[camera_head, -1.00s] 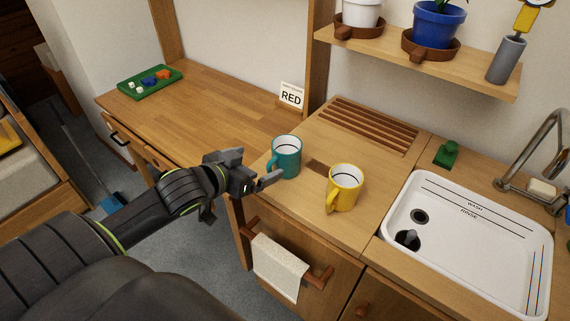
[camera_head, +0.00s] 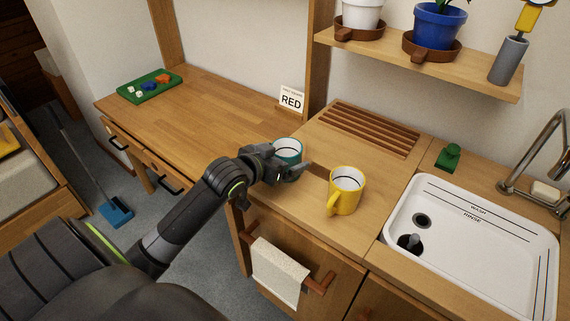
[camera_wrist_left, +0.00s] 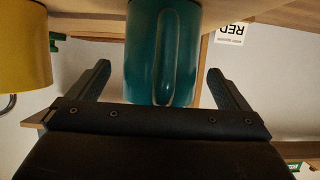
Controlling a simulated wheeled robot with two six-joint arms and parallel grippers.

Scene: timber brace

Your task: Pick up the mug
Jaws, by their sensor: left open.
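A teal mug (camera_head: 289,150) stands upright on the wooden counter, partly hidden behind my left gripper in the head view. In the left wrist view the teal mug (camera_wrist_left: 163,50) is between the two spread fingers, its handle facing the palm. My left gripper (camera_head: 290,172) is open around the mug, with visible gaps on both sides in the wrist view. A yellow mug (camera_head: 346,190) stands upright just to the right, its handle toward the front; it also shows in the left wrist view (camera_wrist_left: 22,45). My right gripper is not in view.
A white sink (camera_head: 470,235) is at the right, with a green object (camera_head: 448,156) behind it. A slatted rack (camera_head: 372,128) lies behind the mugs. A sign reading RED (camera_head: 292,99) and a green tray (camera_head: 150,86) stand on the left counter, which is mostly clear.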

